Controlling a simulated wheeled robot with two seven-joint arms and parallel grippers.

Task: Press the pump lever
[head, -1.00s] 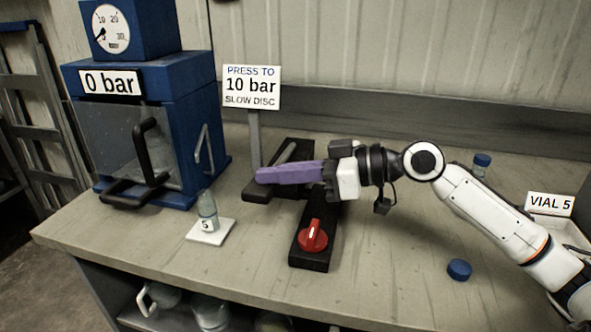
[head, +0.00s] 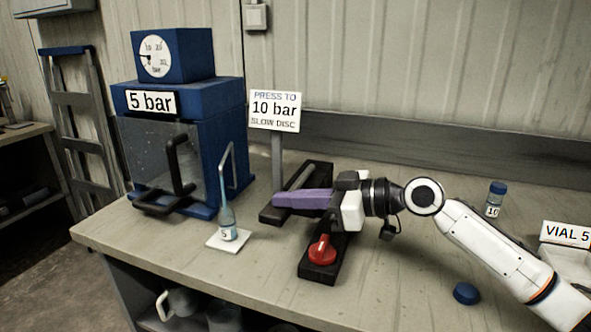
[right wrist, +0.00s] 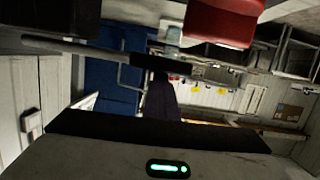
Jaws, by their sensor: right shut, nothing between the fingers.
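The pump (head: 268,216) is a black base on the bench, right of the blue press. Its lever (head: 300,176) is a grey rod, partly hidden behind my right gripper. My right gripper (head: 276,200) has purple fingers, shut and empty, low over the pump and pointing left. In the right wrist view the lever's black grip (right wrist: 162,64) crosses just beyond the purple fingers (right wrist: 160,99); I cannot tell whether they touch. The press display (head: 151,102) reads 5 bar. The sign (head: 274,110) says press to 10 bar, slow disc. My left gripper is not in view.
A red knob (head: 322,250) sits on a black block beside my right gripper. A small vial (head: 227,222) stands on a white pad below the press's bent tube (head: 233,158). A capped vial (head: 495,199) and a loose blue cap (head: 466,293) are at the right.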

